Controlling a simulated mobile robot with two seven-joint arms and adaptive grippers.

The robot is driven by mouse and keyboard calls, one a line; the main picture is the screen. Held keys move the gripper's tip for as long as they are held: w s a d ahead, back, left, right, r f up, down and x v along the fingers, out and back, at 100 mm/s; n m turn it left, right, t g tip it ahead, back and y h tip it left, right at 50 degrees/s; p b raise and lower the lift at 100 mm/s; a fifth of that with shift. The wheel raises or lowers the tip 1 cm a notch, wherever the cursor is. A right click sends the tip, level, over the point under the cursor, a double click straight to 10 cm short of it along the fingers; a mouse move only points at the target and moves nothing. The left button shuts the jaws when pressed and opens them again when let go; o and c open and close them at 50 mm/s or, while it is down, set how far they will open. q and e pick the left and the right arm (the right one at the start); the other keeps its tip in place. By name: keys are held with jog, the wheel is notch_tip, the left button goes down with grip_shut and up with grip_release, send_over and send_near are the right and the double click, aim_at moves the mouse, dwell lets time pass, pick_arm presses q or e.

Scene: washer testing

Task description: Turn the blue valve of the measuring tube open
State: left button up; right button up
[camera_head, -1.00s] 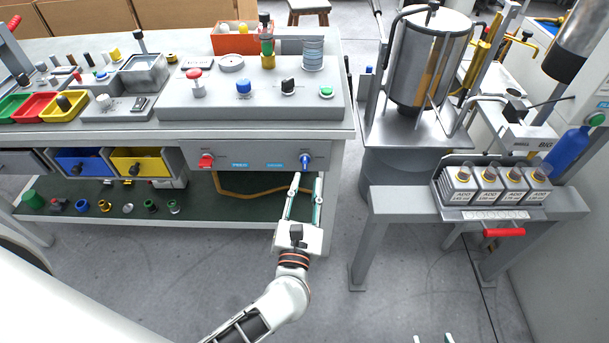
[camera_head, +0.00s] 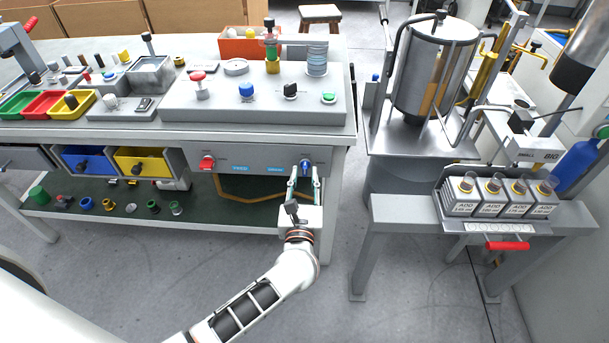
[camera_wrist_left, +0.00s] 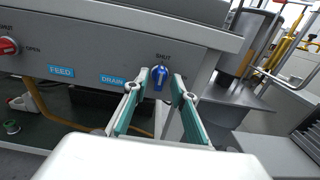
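The blue valve (camera_head: 305,166) sits on the front panel of the workbench, near its right end. In the left wrist view the blue valve (camera_wrist_left: 159,76) stands upright under the word SHUT, right of a DRAIN label (camera_wrist_left: 112,80). My left gripper (camera_head: 305,179) is at the panel with its fingers pointing at the valve. In the left wrist view my left gripper (camera_wrist_left: 160,82) is open, with one fingertip on each side of the valve. Gaps show between the knob and the fingers. My right gripper is out of view. I cannot tell which part is the measuring tube.
A red valve (camera_head: 207,163) sits further left on the same panel, with a FEED label (camera_wrist_left: 61,71) between the valves. A lower shelf (camera_head: 110,218) holds small parts. A metal tank (camera_head: 432,75) and a rack of ADD containers (camera_head: 500,196) stand right. Floor is clear between.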

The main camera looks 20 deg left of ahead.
pick_arm(q)
jog(key=shift+w+a, duration=0.1)
jog(key=shift+w, duration=0.15)
grip_shut()
